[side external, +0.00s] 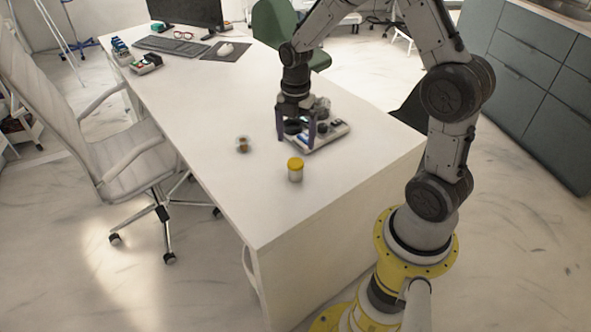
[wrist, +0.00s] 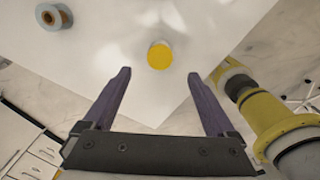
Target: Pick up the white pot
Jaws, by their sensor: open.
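A small white pot with a yellow lid (side external: 295,175) stands upright on the white desk, near its front corner. In the wrist view its round yellow lid (wrist: 159,56) shows from above, centred just beyond my fingertips; the white body is mostly hidden under the lid. My gripper (side external: 296,144) points down above the desk, behind the pot in the side view and apart from it. Its two purple fingers are spread wide with nothing between them, as the wrist view (wrist: 159,74) also shows.
A small round roll-like item (side external: 243,144) lies left of my gripper; it also shows in the wrist view (wrist: 54,17). The desk (side external: 265,205) is clear around the pot, with edges nearby.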

